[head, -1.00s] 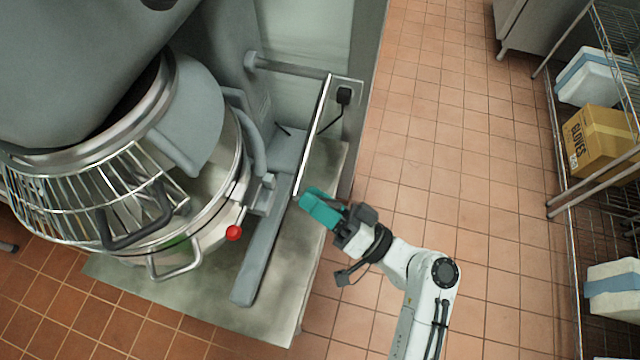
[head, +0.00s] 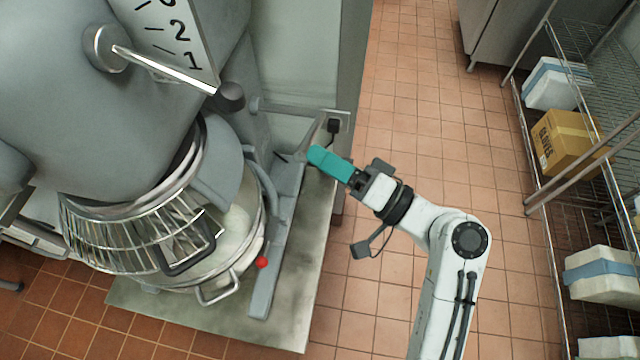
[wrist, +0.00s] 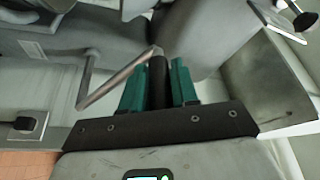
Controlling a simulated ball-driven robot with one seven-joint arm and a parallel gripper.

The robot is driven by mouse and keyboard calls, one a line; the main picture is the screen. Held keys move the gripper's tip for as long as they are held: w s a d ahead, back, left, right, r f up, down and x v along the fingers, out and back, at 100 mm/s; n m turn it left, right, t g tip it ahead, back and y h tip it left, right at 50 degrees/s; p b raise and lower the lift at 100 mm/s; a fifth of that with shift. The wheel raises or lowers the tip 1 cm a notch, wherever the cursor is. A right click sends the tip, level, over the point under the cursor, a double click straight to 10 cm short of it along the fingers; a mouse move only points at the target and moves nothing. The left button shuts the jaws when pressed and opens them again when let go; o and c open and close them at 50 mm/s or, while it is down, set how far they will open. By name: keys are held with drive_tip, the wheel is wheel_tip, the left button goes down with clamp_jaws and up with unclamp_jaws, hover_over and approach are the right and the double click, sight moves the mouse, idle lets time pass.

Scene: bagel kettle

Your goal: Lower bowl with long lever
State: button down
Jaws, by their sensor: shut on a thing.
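The mixer's metal bowl (head: 238,222) sits under the wire guard at the left of the head view, with a loop handle at its front. The long lever (head: 317,131) runs from a bracket on the mixer's side to my gripper (head: 316,156). In the wrist view the lever (wrist: 110,81) is a bent steel rod that ends in a dark grip (wrist: 158,82). My gripper's teal fingers (wrist: 158,92) stand on both sides of this grip and are shut on it. In the head view the fingers hide the grip.
The wire guard (head: 130,235) and a red knob (head: 262,262) are at the mixer's front. A short lever (head: 165,70) stands by a numbered plate. A wire rack (head: 555,190) with boxes is at the right. The tiled floor between is clear.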

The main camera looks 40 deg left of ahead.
drive_tip(key=shift+w+a+r, duration=0.2)
drive_tip(key=shift+w+r, duration=0.15)
drive_tip(key=shift+r, duration=0.3)
drive_tip(key=shift+w+a+r, duration=0.15)
drive_tip(key=shift+w+r, duration=0.2)
drive_tip(key=shift+r, duration=0.25)
drive_tip(key=shift+w+a+r, duration=0.2)
drive_tip(key=shift+w+r, duration=0.15)
drive_tip(key=shift+r, duration=0.3)
drive_tip(key=shift+r, duration=0.15)
drive_tip(key=c, duration=1)
unclamp_jaws()
drive_tip(key=shift+a, duration=0.1)
drive_tip(key=shift+o, duration=0.2)
drive_tip(key=shift+f, duration=0.2)
drive_tip(key=b+v, duration=0.3)
drive_tip(key=v, duration=0.7)
drive_tip(key=shift+w+d, duration=0.15)
drive_tip(key=shift+d, duration=0.2)
drive_tip(key=shift+f, duration=0.15)
